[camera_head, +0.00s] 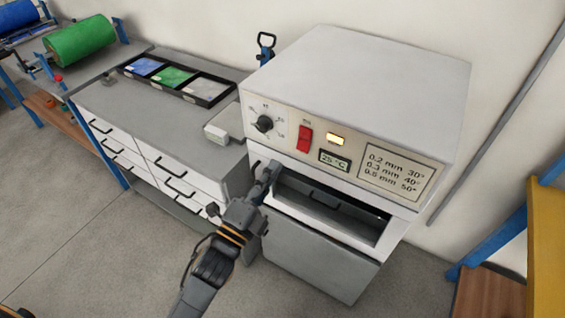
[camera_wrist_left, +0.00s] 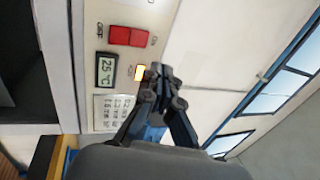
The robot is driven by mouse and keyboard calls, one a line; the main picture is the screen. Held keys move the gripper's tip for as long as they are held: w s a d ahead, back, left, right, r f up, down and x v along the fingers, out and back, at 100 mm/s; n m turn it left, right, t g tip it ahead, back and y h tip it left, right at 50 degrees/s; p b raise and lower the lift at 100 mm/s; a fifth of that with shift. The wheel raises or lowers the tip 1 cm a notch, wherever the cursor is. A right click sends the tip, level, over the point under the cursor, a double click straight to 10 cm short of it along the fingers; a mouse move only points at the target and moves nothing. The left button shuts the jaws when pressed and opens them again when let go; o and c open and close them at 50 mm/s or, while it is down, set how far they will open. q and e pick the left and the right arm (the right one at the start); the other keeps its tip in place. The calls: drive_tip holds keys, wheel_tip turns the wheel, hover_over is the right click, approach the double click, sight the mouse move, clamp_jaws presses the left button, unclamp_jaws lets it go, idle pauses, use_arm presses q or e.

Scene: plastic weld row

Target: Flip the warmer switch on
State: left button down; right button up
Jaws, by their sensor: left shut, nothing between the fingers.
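The warmer (camera_head: 385,70) is a white box with a control panel on its front. Its red switch (camera_head: 304,139) sits right of the black dial (camera_head: 264,124). An amber lamp (camera_head: 336,139) beside it looks lit, and the display (camera_head: 334,161) reads 25 °C. My left gripper (camera_head: 268,172) is shut and empty, below the dial and left of the open slot, apart from the switch in the picture. In the left wrist view the switch (camera_wrist_left: 132,36) shows sideways, above and left of my shut fingertips (camera_wrist_left: 158,74). My right gripper is not in view.
The dark open slot (camera_head: 325,205) lies under the panel. A grey bench (camera_head: 150,110) with drawers and a black tray (camera_head: 215,97) of coloured sheets stands to the left. A blue and yellow frame (camera_head: 545,230) is at the right. The floor in front is clear.

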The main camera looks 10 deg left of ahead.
use_arm(q)
drive_tip(key=s, duration=0.2)
drive_tip(key=shift+s+a+r, duration=0.15)
drive_tip(key=shift+s+a, duration=0.2)
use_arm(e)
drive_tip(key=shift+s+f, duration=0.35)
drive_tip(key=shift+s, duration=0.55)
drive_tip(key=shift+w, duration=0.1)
